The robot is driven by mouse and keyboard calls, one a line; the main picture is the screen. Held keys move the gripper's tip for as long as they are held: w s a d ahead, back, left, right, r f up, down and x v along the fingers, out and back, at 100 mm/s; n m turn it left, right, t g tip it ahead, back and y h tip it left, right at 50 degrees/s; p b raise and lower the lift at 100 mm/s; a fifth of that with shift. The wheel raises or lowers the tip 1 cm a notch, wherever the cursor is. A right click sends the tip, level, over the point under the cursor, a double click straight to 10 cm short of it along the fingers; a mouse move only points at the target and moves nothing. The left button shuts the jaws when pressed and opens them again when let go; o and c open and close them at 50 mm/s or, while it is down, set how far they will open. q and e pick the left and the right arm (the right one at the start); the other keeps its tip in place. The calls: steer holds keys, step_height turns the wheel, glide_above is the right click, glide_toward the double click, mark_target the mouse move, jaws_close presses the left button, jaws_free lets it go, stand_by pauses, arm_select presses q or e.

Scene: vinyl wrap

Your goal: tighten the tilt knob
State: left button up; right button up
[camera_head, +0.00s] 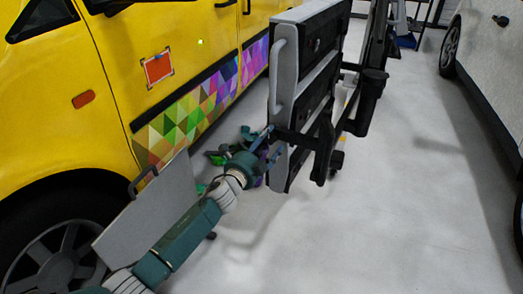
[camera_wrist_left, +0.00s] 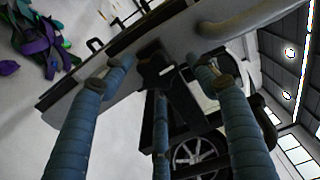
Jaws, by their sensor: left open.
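My left gripper (camera_head: 266,145) is open at the lower left edge of a grey and black upright panel unit (camera_head: 284,75) on a stand. In the left wrist view, the blue-wrapped fingers (camera_wrist_left: 162,78) are spread apart. A dark knob-like part (camera_wrist_left: 152,60), which looks like the tilt knob, sits between the fingertips on the unit's underside. I cannot tell whether any finger touches it. In the head view the knob cannot be made out behind the gripper. My right gripper is in neither view.
A yellow van (camera_head: 110,70) with a coloured triangle wrap stands at the left. A grey board with a handle (camera_head: 160,205) is beside my left arm. Crumpled green and purple scraps (camera_wrist_left: 38,38) lie on the floor. The floor at the right is clear up to a white vehicle (camera_head: 490,60).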

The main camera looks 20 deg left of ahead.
arm_select(q)
steer(key=s+a, duration=0.1)
steer(key=s, duration=0.9)
steer(key=shift+s+a, duration=0.3)
steer(key=shift+s, duration=0.1)
